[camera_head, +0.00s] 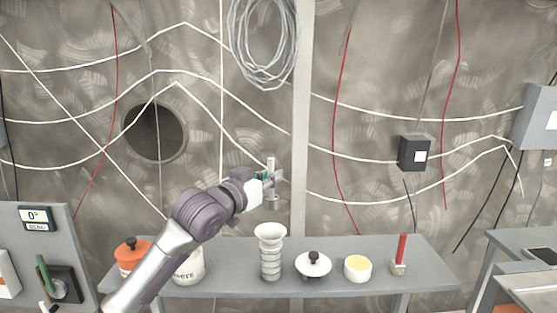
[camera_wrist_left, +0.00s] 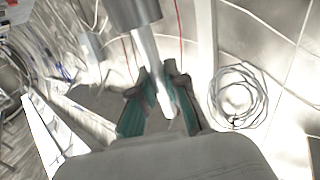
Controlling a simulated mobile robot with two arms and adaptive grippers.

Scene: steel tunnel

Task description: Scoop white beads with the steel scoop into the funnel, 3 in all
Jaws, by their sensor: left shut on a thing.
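My left gripper (camera_head: 269,180) is shut on the handle of the steel scoop (camera_head: 271,202), held in the air above the funnel (camera_head: 270,232). In the left wrist view the pale scoop handle (camera_wrist_left: 150,52) runs between the teal fingers of the gripper (camera_wrist_left: 164,102), with the grey scoop cup (camera_wrist_left: 132,12) at the top edge. I cannot see whether beads are in the cup. The white funnel sits upright on a ribbed, pale column on the grey bench. A white tub (camera_head: 190,268) with partly covered lettering stands left of it, partly behind my arm. My right gripper is out of view.
A panel with a display (camera_head: 37,217) is at the left. Cables hang on the wall.

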